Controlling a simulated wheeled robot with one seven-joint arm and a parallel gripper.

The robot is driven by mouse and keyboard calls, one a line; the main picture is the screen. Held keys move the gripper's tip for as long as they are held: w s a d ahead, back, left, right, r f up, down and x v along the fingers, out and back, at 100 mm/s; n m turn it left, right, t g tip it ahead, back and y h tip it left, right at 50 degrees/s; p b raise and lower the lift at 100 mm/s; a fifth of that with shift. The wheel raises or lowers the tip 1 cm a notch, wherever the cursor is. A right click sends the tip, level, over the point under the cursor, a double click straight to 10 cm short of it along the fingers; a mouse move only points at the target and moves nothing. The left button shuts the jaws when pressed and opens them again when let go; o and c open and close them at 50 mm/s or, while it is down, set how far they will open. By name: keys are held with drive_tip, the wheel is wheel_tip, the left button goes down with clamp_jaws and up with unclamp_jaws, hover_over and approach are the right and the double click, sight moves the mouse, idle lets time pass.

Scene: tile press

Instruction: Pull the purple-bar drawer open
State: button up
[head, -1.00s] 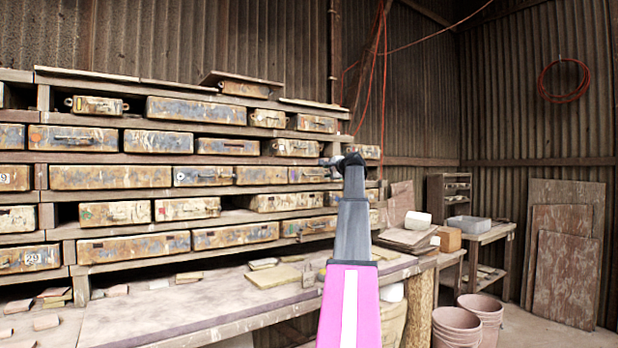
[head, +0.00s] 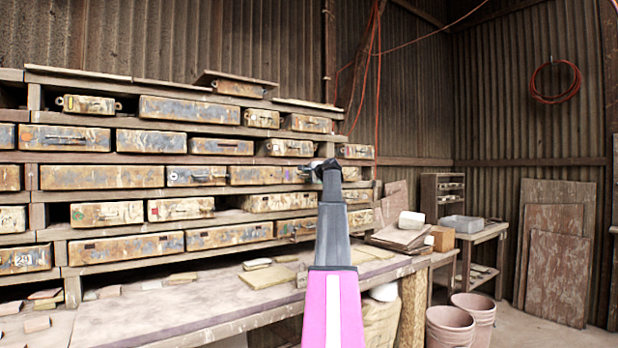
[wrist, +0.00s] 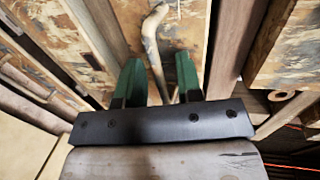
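My gripper (head: 311,167) is at the right part of the drawer rack, in front of a weathered drawer (head: 292,175) in the middle row, which it partly hides. In the wrist view my gripper (wrist: 159,80) has its two green fingers apart. A pale, bent drawer handle (wrist: 151,40) runs between the fingers, with a gap on each side. The handle stands on a worn, paint-stained drawer front (wrist: 185,35). I cannot make out a purple bar on this drawer in either view.
The wooden rack holds several similar drawers, such as a long one (head: 101,177) at left. A workbench (head: 170,312) with flat tiles stands below. Two buckets (head: 450,328) stand on the floor at right. Another drawer front (wrist: 285,45) lies beside my gripper.

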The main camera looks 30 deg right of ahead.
clamp_jaws()
drive_tip(key=f+v, duration=0.2)
drive_tip(key=v, duration=1.2)
drive_tip(key=shift+s+f, duration=0.25)
drive_tip(key=shift+f, duration=0.15)
unclamp_jaws()
drive_tip(key=shift+r, duration=0.1)
